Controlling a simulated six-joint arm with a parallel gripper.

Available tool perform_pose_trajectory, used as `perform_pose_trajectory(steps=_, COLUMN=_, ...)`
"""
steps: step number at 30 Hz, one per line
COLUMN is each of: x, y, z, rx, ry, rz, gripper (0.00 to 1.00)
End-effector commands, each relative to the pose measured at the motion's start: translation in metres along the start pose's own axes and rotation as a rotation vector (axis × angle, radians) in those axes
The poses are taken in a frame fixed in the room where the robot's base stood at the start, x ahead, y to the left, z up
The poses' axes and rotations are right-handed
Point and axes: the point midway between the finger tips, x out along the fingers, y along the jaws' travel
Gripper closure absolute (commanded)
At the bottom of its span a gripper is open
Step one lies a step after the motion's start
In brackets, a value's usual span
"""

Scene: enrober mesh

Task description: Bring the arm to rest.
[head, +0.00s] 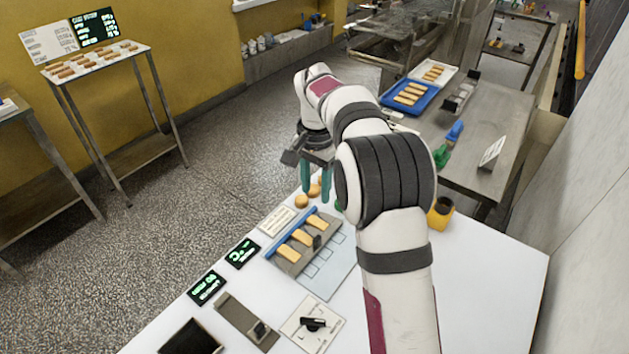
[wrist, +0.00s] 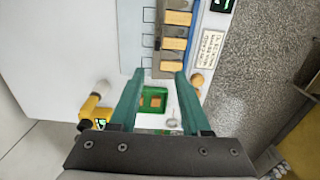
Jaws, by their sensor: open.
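My gripper (head: 317,190) hangs at the end of the bent arm over the far part of the white table (head: 480,270), teal fingers pointing down. In the wrist view my gripper (wrist: 159,78) is open, its fingers apart, with nothing held between them. A green tray (wrist: 145,108) with small golden pieces in it shows between the fingers, lower down. A grey plate with several golden bars (wrist: 175,42) lies beyond the fingertips; the bars also show in the head view (head: 289,253). My arm hides part of the table in the head view.
A yellow holder (head: 440,212) stands right of my arm. Small dark displays (head: 207,288) and a black-knobbed panel (head: 313,324) are at the front. A steel table with a blue tray (head: 390,103) is behind. The table's right side is clear.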

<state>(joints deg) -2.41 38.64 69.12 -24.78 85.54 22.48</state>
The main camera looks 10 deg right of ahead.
Motion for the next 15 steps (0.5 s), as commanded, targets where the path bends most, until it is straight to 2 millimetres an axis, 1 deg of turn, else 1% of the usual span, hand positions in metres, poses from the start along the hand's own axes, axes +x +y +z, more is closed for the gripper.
perform_pose_trajectory(steps=5, x=-0.002, y=0.002, z=0.002, rx=-0.003, ry=-0.002, rz=-0.001, gripper=0.53)
perform_pose_trajectory(steps=7, x=-0.018, y=0.015, z=0.015, rx=-0.020, ry=-0.008, rz=-0.009, gripper=0.53)
perform_pose_trajectory(steps=8, x=-0.027, y=0.026, z=0.025, rx=-0.035, ry=-0.013, rz=-0.013, gripper=0.53)
perform_pose_trajectory(steps=9, x=-0.042, y=0.045, z=0.044, rx=-0.059, ry=-0.022, rz=-0.022, gripper=0.53)
perform_pose_trajectory(steps=11, x=-0.061, y=0.080, z=0.081, rx=-0.103, ry=-0.039, rz=-0.038, gripper=0.53)
perform_pose_trajectory(steps=12, x=-0.068, y=0.106, z=0.108, rx=-0.134, ry=-0.051, rz=-0.048, gripper=0.53)
perform_pose_trajectory(steps=14, x=-0.070, y=0.142, z=0.148, rx=-0.178, ry=-0.067, rz=-0.065, gripper=0.53)
perform_pose_trajectory(steps=15, x=-0.067, y=0.165, z=0.173, rx=-0.204, ry=-0.077, rz=-0.076, gripper=0.53)
